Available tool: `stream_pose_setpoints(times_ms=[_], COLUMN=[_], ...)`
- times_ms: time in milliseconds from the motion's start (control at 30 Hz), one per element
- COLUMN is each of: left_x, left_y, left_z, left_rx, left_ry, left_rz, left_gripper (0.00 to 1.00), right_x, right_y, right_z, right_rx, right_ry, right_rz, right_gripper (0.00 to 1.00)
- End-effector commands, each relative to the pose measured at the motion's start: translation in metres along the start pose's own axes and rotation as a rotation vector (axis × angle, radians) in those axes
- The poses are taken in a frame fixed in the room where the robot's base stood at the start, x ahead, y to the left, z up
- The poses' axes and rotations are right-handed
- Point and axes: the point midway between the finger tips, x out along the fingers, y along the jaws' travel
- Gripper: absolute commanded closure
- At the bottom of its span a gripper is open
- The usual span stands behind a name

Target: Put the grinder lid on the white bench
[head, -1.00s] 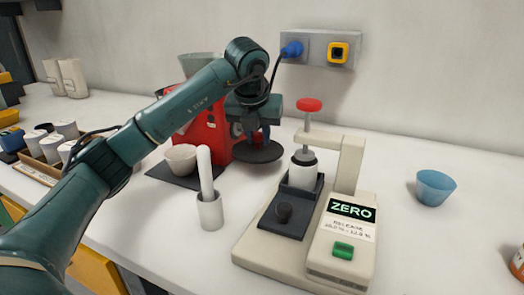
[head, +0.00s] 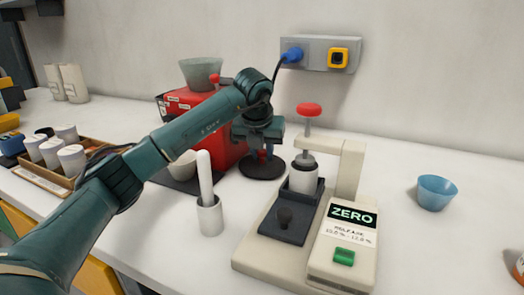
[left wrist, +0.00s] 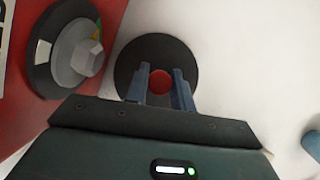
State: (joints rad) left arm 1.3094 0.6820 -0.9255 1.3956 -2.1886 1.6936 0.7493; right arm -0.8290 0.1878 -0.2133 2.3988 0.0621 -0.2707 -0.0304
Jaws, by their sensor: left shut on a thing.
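The grinder lid (head: 256,172) is a dark round disc, low over or on the white bench (head: 245,222), just right of the red grinder (head: 225,157) and left of the beige press. I cannot tell if it touches the bench. My left gripper (head: 263,152) points down and is shut on the lid's knob. In the left wrist view the lid (left wrist: 184,62) shows as a black disc, with its red knob (left wrist: 159,80) between the two fingers. My right gripper is not in view.
A beige press (head: 345,165) with a ZERO display stands right of the lid. A white mortar with pestle (head: 209,215) stands in front, and a white cup (head: 182,165) sits by the grinder. A blue bowl (head: 436,192) stands at the right, with free bench around it.

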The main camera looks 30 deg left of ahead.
Motion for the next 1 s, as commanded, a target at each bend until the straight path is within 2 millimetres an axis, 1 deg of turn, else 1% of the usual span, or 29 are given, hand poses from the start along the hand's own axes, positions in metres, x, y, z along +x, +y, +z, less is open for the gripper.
stream_pose_setpoints(times_ms=[67,100,333,367,567,667,767,867,1000], left_x=[0.002,0.002,0.002,0.002,0.001,-0.003,-0.016,-0.036,-0.068], left_y=[0.000,0.000,0.000,0.000,0.000,0.000,0.000,0.000,0.000], left_z=[-0.001,-0.001,-0.001,-0.001,-0.001,0.001,0.001,0.002,0.002], left_rx=[0.000,0.000,0.000,0.000,0.000,0.000,-0.001,0.000,0.000], left_ry=[0.000,0.000,0.000,0.000,0.000,-0.001,-0.003,-0.005,-0.006], left_rz=[0.000,0.000,0.000,0.000,0.000,-0.001,-0.001,-0.001,-0.001], left_gripper=[1.00,0.74,0.55,0.54,0.54,0.54,0.54,0.54,0.54], right_x=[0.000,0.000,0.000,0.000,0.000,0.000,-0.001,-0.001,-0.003], right_y=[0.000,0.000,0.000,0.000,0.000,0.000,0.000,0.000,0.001], right_z=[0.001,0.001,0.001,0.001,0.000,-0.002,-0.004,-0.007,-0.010], right_rx=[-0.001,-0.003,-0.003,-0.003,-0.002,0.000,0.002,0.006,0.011], right_ry=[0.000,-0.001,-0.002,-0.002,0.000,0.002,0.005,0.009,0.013], right_rz=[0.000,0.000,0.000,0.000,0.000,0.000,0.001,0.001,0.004], right_gripper=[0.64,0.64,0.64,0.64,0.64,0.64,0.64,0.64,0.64])
